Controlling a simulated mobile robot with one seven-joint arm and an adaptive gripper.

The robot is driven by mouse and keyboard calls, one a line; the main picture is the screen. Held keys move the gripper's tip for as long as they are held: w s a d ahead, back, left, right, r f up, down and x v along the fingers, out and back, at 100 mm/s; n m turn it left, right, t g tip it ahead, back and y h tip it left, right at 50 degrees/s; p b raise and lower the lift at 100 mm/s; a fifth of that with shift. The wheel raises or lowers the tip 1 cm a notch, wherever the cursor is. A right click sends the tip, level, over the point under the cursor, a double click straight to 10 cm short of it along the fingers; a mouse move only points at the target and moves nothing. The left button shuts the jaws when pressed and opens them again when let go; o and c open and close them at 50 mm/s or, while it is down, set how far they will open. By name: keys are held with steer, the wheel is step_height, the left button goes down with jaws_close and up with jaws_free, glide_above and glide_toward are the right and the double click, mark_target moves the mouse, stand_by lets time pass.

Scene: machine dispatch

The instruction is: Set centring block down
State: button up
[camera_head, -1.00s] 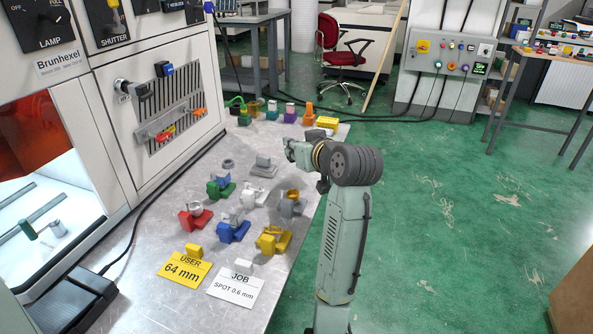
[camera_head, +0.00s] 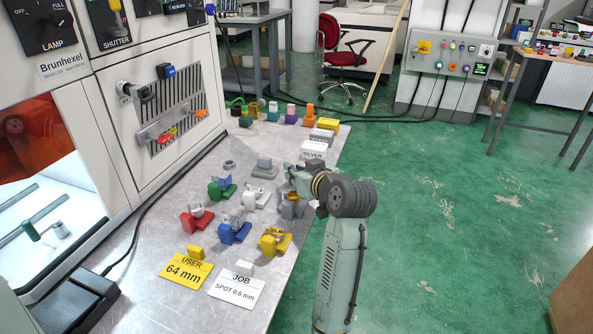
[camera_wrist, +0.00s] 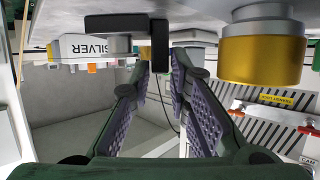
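My gripper (camera_wrist: 160,75) points left, low over the right side of the metal bench in the head view (camera_head: 290,175). In the wrist view a black, L-shaped piece (camera_wrist: 118,24), which I take as the centring block, has one leg between the fingertips, filling the gap. The fingers appear shut on it. Its contact with the bench cannot be told. In the head view I cannot make it out at the gripper. A grey fixture with a gold ring (camera_head: 291,207) is just below my gripper; a gold cylinder (camera_wrist: 262,55) is close by in the wrist view.
A white SILVER box (camera_head: 314,150) stands behind my gripper, with a yellow block (camera_head: 327,123) beyond. Green (camera_head: 220,190), red (camera_head: 195,218), blue (camera_head: 234,233) and yellow (camera_head: 274,243) fixtures stand to the left and front. A grey block (camera_head: 264,166) lies left. Cards lie at the front.

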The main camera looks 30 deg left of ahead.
steer(key=o, duration=0.3)
steer(key=shift+r, duration=0.1)
steer(key=b+v, duration=0.1)
steer(key=v, duration=1.1)
steer(key=shift+a+r, duration=0.1)
steer(key=shift+r, duration=0.05)
